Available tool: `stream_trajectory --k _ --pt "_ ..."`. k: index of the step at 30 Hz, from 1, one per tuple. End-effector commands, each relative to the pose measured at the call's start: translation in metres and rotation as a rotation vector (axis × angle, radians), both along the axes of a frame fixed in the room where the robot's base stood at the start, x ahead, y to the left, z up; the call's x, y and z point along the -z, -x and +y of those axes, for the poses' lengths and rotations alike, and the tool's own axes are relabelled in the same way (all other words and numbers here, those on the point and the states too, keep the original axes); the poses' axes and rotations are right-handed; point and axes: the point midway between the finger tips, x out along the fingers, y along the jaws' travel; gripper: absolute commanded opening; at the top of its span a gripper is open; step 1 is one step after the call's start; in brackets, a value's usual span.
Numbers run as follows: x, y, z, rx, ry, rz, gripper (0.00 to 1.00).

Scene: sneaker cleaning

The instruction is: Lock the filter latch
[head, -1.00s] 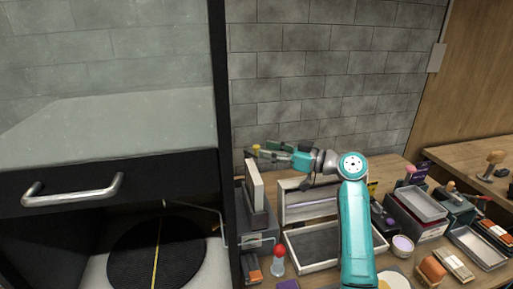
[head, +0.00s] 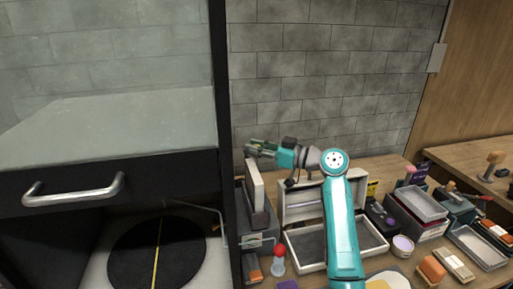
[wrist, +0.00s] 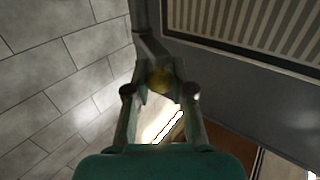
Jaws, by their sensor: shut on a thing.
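The filter unit is a narrow dark grey box with a pale panel (head: 256,186) standing upright at the left end of the bench, beside the glass-fronted cabinet. In the wrist view, its grey frame (wrist: 240,82) and striped filter face (wrist: 250,20) fill the upper right. My gripper (head: 256,147) is at the top of the unit. In the wrist view, my gripper (wrist: 160,88) is shut on a dull yellow latch knob (wrist: 160,78), which lies between the fingertips. The fingers partly cover the knob, and the latch's exact position is hard to tell.
The black cabinet frame (head: 222,120) rises close to the left of my gripper, and the brick wall (head: 310,90) is behind it. An open case (head: 307,258), a red-capped bottle (head: 278,262) and stacked trays (head: 420,205) crowd the bench. The air above is free.

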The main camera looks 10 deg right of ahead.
Motion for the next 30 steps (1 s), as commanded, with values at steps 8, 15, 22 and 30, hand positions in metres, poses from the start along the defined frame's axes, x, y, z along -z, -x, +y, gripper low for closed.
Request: stream_trajectory --k 8,15,22,30 --pt "0.0 0.001 0.002 0.04 0.0 -0.002 0.0" --pt "0.0 0.005 0.009 0.176 0.0 -0.003 0.0" --pt "0.0 0.006 0.016 0.328 0.0 -0.003 0.0" --pt "0.0 0.006 0.021 0.461 0.001 -0.002 0.0"
